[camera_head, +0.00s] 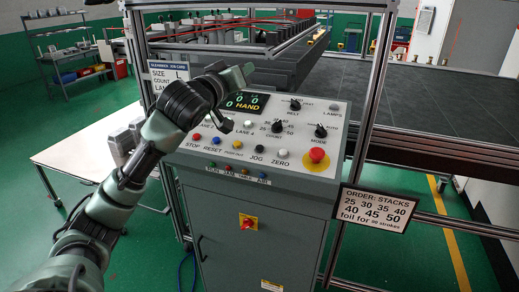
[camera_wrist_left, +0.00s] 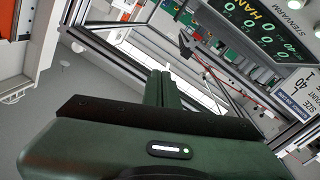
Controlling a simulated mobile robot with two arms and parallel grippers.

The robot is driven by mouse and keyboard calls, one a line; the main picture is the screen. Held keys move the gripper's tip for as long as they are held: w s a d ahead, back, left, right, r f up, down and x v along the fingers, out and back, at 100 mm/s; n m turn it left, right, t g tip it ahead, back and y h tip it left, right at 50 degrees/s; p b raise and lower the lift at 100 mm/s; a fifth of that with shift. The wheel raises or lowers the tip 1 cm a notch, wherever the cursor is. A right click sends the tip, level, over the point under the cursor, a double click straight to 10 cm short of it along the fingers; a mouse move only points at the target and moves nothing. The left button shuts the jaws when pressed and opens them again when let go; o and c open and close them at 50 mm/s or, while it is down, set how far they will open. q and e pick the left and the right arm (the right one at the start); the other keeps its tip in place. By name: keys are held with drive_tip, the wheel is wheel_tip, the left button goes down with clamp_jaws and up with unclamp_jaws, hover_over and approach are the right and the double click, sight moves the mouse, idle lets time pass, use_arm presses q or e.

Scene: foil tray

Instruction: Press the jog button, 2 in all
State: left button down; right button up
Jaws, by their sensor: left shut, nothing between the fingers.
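The jog button (camera_head: 260,148) is a small black button above the JOG label on the sloped grey control panel (camera_head: 328,112). It stands between a yellow button (camera_head: 237,144) and the white ZERO button (camera_head: 282,153). My left gripper (camera_head: 246,70) is shut and empty. In the head view it appears up and left of the jog button, in front of the display's upper edge and apart from the button. In the left wrist view the shut fingers (camera_wrist_left: 164,88) point up the picture, and the jog button does not show. My right gripper is in neither view.
A red emergency button (camera_head: 317,155) sits right of ZERO, and black knobs (camera_head: 278,127) stand above the row. The display (camera_head: 244,102) reads HAND. A metal frame post (camera_head: 364,100) rises at the panel's right. A white table (camera_head: 90,150) is at left.

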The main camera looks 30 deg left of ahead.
use_arm(q)
drive_tip(key=s+d+r+m+t+h+b, duration=0.1)
drive_tip(key=s+d+r+m+t+h, duration=0.15)
drive_tip(key=r+m, duration=0.3)
drive_tip(key=s+d+r+m+t+h, duration=0.1)
drive_tip(key=s+r+m+t+h, duration=0.1)
drive_tip(key=r+m+t+h, duration=0.25)
drive_tip(key=s+d+r+m+t+h+b, duration=0.1)
drive_tip(key=s+r+m+h, duration=0.15)
drive_tip(key=r+m, duration=0.4)
drive_tip(key=s+d+m+g+h, duration=0.2)
drive_tip(key=d+m+g+h, duration=0.4)
drive_tip(key=m+h, duration=0.6)
drive_tip(key=w+d+f+m+g+y+b, duration=0.1)
drive_tip(key=d+f+m+g+y, duration=0.1)
drive_tip(key=f+m+g, duration=0.3)
drive_tip(key=w+d+f+m+g+y+b, duration=0.1)
drive_tip(key=w+d+f+m+g+y, duration=0.15)
drive_tip(key=f+m, duration=0.45)
drive_tip(key=w+a+f+g+y, duration=0.1)
drive_tip(key=a+f+g+y, duration=0.1)
drive_tip(key=a+f+y, duration=0.7)
wheel_tip(320, 180, down, 4)
drive_tip(key=shift+w+a+m, duration=0.25)
drive_tip(key=shift+a+m, duration=0.1)
drive_tip(key=shift+a, duration=0.55)
drive_tip(key=shift+f, duration=0.1)
